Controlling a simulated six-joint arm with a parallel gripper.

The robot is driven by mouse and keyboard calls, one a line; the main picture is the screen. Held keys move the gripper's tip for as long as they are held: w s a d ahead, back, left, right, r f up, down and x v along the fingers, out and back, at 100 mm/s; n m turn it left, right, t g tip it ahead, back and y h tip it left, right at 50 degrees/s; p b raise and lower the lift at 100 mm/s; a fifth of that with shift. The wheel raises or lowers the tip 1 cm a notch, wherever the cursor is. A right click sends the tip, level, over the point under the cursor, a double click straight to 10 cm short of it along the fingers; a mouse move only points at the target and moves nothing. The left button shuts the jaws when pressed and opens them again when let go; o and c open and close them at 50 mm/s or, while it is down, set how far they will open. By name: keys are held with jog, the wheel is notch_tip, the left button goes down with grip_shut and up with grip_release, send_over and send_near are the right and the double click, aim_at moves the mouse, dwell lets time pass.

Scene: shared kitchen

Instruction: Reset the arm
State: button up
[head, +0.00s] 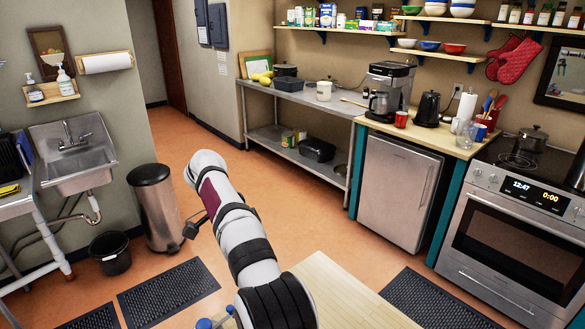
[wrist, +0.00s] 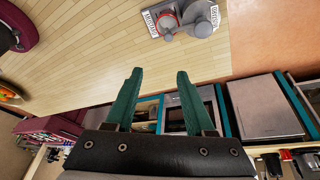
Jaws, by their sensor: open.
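My gripper (wrist: 160,72) shows in the wrist view with its two green fingers apart. Nothing is held between them. The pale wooden tabletop (wrist: 110,50) lies beyond the fingertips, and its edge runs across the view there. In the head view my arm rises from the bottom middle, above a corner of the wooden tabletop (head: 345,297). I cannot make out the gripper fingers in the head view.
A stainless oven (head: 520,235), small fridge (head: 395,190) and steel shelf table (head: 295,108) line the far side. A sink (head: 75,155), trash can (head: 155,205) and black bucket (head: 110,253) stand left. The orange floor between is mostly open.

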jog(key=s+d+r+n+g+y, duration=0.1)
jog(key=s+d+r+n+y, duration=0.4)
jog(key=s+d, duration=0.95)
jog(key=s+d+f+n, duration=0.1)
jog(key=s+f+n, duration=0.1)
jog(key=s, duration=0.7)
jog(key=s+d+f+n+y, duration=0.1)
jog(key=s+d+f+n, duration=0.1)
jog(key=s, duration=0.8)
jog(key=shift+f, duration=0.85)
